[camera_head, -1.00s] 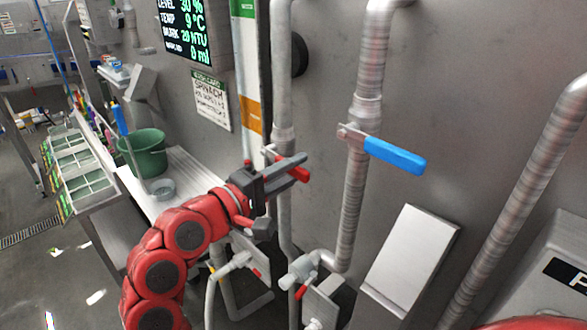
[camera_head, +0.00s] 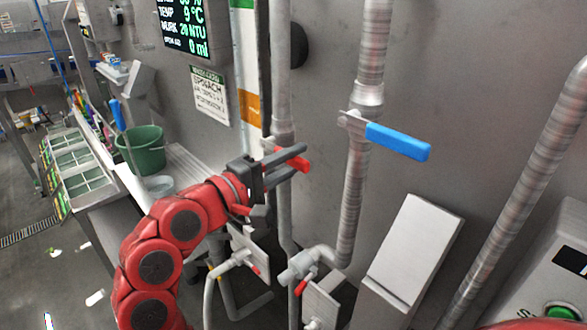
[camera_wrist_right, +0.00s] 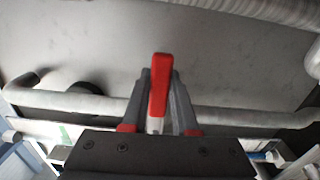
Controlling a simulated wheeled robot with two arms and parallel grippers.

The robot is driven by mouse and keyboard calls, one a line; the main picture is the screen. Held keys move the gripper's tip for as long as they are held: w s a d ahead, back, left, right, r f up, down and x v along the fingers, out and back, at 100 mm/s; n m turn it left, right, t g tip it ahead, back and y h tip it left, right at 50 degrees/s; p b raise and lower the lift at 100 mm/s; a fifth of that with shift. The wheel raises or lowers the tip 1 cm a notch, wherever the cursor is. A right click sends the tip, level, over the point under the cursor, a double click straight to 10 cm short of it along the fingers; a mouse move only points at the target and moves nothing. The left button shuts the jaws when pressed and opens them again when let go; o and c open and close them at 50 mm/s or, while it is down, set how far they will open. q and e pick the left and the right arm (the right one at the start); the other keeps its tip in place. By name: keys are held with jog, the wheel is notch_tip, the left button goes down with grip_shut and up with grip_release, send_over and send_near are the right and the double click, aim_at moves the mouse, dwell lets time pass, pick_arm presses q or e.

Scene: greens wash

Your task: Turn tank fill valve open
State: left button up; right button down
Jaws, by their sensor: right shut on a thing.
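A red valve lever (camera_head: 303,164) sits on a vertical grey pipe (camera_head: 283,100) in the middle of the head view, pointing right. In the right wrist view the red lever (camera_wrist_right: 159,80) stands between the two grey fingers of the gripper (camera_wrist_right: 160,100). The fingers cover part of the lever and its mount. A second valve with a blue lever (camera_head: 398,142) is on a thicker pipe to the right, apart from the gripper. No label shows which is the tank fill valve.
A display (camera_head: 185,25) and a paper sign (camera_head: 209,95) hang on the grey wall. Lower taps (camera_head: 308,264) stick out below the gripper. A slanted white panel (camera_head: 413,250) is to the right. A green bucket (camera_head: 142,150) stands on the left bench.

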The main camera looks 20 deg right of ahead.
jog(key=shift+r+n+b, duration=0.25)
jog(key=shift+n+b, duration=0.45)
jog(key=shift+b, duration=3.4)
jog(key=shift+r+n, duration=0.25)
jog(key=shift+n, duration=0.05)
jog(key=shift+w+r+n+b, duration=0.15)
jog(key=shift+r+n+b, duration=0.15)
jog(key=shift+r+n, duration=0.25)
jog(key=shift+w+r+n, duration=0.1)
jog(key=shift+r+n, duration=0.15)
jog(key=shift+r, duration=0.15)
jog(key=shift+w+a+r+n+p, duration=0.15)
jog(key=shift+w+r+n+p, duration=0.2)
jog(key=shift+n, duration=0.4)
jog(key=shift+w+a+r+n+p, duration=0.1)
jog(key=shift+r+n+p, duration=0.35)
jog(key=shift+n, duration=0.3)
jog(key=c, duration=0.7)
grip_release()
